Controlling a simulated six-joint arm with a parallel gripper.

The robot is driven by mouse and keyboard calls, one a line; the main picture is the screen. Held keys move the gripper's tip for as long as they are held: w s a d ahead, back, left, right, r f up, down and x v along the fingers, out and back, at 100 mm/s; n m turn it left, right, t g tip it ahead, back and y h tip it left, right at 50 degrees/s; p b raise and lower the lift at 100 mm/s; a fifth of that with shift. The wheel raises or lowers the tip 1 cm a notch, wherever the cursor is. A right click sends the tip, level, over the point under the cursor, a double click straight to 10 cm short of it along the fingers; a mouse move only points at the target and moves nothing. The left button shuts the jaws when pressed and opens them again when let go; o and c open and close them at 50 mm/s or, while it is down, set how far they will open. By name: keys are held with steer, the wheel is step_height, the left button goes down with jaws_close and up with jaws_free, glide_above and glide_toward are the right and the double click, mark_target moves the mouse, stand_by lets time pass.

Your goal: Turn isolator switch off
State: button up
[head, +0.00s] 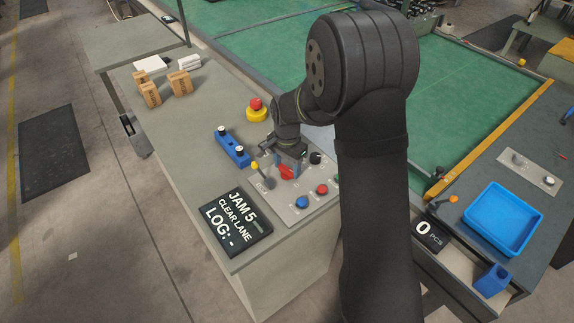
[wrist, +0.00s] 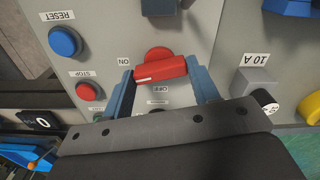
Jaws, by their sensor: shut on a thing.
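The isolator switch is a red rotary handle (wrist: 159,69) on the grey control panel (wrist: 205,30). In the wrist view its bar lies nearly level, one end towards the ON label (wrist: 123,62); the OFF label (wrist: 161,90) is just below it. My gripper (wrist: 161,71) is shut on the handle, with one blue finger at each end of the bar. In the head view the red handle (head: 286,173) shows just below my gripper (head: 290,163), partly hidden by it.
A blue RESET button (wrist: 65,41) and red STOP button (wrist: 88,91) are beside the switch.

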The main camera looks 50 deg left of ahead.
mark_target(287, 168)
steer(key=n, duration=1.1)
steer(key=shift+n, duration=2.1)
steer(key=o, duration=1)
step_height(287, 168, up, 18)
steer(key=shift+f, duration=0.25)
steer(key=shift+f, duration=0.15)
step_height(287, 168, down, 17)
steer(key=shift+f, duration=0.1)
